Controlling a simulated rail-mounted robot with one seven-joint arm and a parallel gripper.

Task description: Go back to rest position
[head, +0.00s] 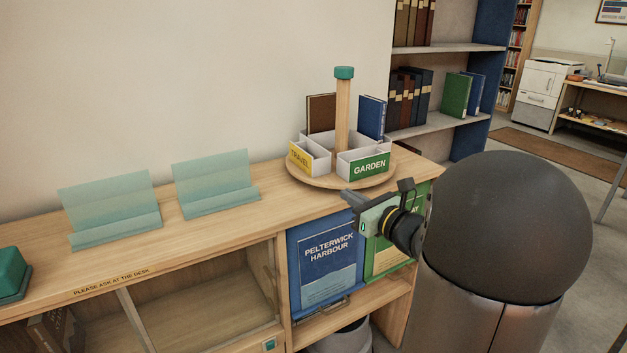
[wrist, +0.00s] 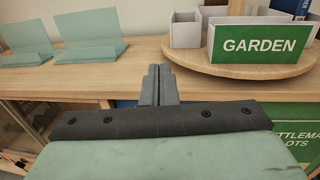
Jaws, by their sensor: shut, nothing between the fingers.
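My gripper (head: 349,200) is in front of the wooden cabinet's right part, close to the top's front edge and just below the round carousel. In the wrist view my gripper (wrist: 158,72) has its two dark fingers together, with nothing between them. The fingers point toward the cabinet top, left of the green GARDEN bin (wrist: 260,45). My arm comes in from the right in the head view and partly hides a green poster.
The carousel (head: 318,182) holds labelled bins and books around a post. Two empty teal stands (head: 110,205) (head: 213,182) stand on the cabinet top (head: 240,215). A teal box (head: 12,275) is at the far left. A blue poster (head: 326,255) hangs on the cabinet front.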

